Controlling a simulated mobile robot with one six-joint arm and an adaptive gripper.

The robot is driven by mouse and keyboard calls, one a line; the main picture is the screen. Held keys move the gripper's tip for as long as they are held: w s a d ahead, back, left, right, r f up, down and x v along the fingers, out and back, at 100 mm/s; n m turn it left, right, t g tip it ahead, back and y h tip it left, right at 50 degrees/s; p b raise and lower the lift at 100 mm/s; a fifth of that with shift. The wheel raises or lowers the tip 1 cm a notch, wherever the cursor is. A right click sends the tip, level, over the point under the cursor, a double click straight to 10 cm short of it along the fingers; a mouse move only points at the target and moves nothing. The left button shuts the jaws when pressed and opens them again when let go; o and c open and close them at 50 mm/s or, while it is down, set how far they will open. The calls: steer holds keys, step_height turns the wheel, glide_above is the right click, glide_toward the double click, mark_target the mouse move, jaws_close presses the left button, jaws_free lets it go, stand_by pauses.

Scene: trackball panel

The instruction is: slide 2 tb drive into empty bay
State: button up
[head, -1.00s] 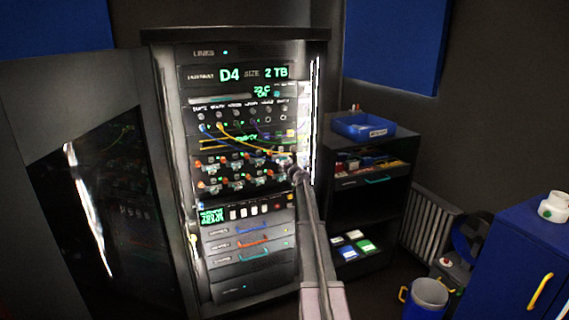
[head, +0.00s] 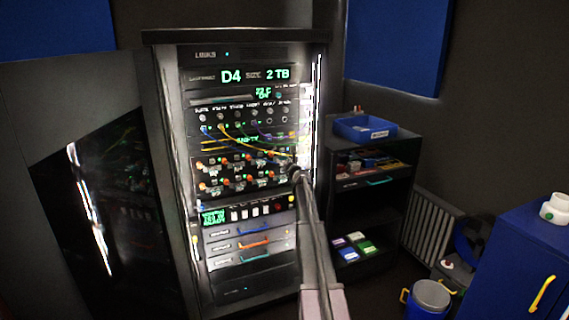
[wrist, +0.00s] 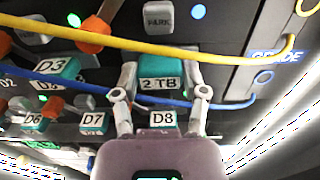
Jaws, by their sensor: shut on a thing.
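The 2 TB drive (wrist: 158,66) is a teal block with a white "2 TB" label, seen in the wrist view. My gripper (wrist: 161,76) is shut on it, one finger on each side, in front of the rack's drive rows. In the head view my gripper (head: 294,172) is at the right end of those rows and hides the spot behind it. The bay opening is hidden, so I cannot tell how far in the drive is. The rack display (head: 253,75) reads D4, size 2 TB. Drives labelled D3 (wrist: 52,68) and D8 (wrist: 160,120) are nearby.
A yellow cable (wrist: 215,57) crosses just above the drive, and a blue cable (wrist: 85,92) runs near the fingers. A PARK knob (wrist: 158,15) is above. A dark shelf with a blue bin (head: 362,128) stands right of the rack.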

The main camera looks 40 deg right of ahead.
steer(key=shift+w, duration=0.25)
steer(key=o, duration=1.2)
steer(key=shift+s, duration=0.15)
steer(key=v, duration=1.1)
steer(key=shift+s, duration=0.35)
steer(key=shift+a+r, duration=0.1)
steer(key=shift+a, duration=0.05)
